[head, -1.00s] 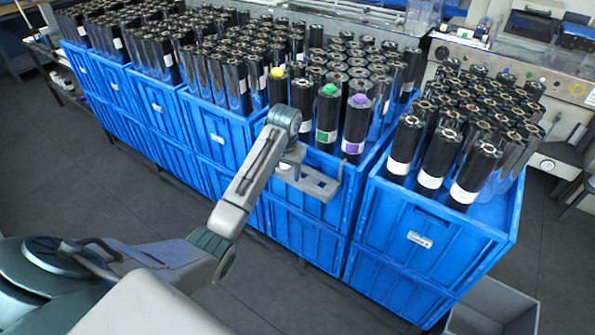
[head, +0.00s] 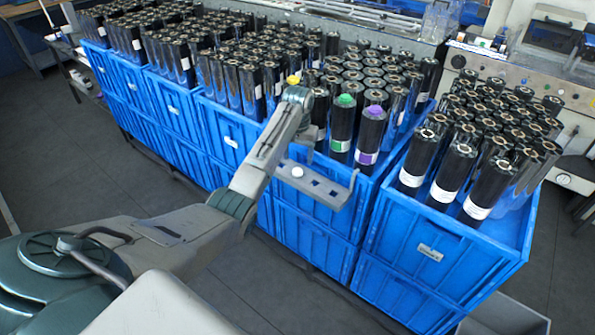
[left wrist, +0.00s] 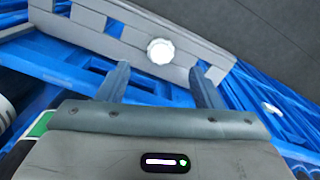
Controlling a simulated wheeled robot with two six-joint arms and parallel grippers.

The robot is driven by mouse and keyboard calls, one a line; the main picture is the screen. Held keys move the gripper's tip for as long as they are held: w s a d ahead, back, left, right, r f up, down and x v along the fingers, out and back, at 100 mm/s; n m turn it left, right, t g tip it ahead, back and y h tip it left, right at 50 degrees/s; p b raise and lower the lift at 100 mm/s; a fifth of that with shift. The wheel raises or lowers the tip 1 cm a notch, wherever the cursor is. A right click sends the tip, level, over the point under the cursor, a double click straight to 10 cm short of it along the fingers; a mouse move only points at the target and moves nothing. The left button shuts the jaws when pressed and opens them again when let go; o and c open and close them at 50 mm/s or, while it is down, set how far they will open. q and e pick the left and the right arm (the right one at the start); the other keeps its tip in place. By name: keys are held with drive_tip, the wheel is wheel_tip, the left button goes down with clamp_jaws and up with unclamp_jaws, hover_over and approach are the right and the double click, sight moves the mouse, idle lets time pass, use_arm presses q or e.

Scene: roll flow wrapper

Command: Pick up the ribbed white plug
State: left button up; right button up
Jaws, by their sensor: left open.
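The ribbed white plug (head: 297,171) lies on a narrow grey ledge (head: 330,190) at the front of a blue crate. In the left wrist view the plug (left wrist: 160,51) is a round white disc with a notched edge, on the grey ledge (left wrist: 95,38). My left gripper (left wrist: 161,80) is open and empty. In that view its two fingers point toward the plug, which shows beyond the fingertips and between their lines. In the head view the left gripper (head: 305,136) is small and partly hidden by my wrist, just above the ledge. My right gripper is not in view.
Blue crates (head: 232,128) full of black rolls stand in a row behind the ledge. Rolls with a green plug (head: 346,100) and a purple plug (head: 375,111) stand close to my gripper. Another crate (head: 440,243) stands at the right. The dark floor in front is clear.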

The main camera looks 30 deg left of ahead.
sight(297, 171)
use_arm(q)
drive_tip(key=shift+s+f, duration=0.1)
drive_tip(key=shift+f, duration=0.2)
drive_tip(key=f+p, duration=0.2)
drive_tip(key=f, duration=0.1)
drive_tip(key=shift+s+d+f, duration=0.1)
drive_tip(key=shift+s+f, duration=0.1)
drive_tip(key=shift+f, duration=0.7)
drive_tip(key=c, duration=1.1)
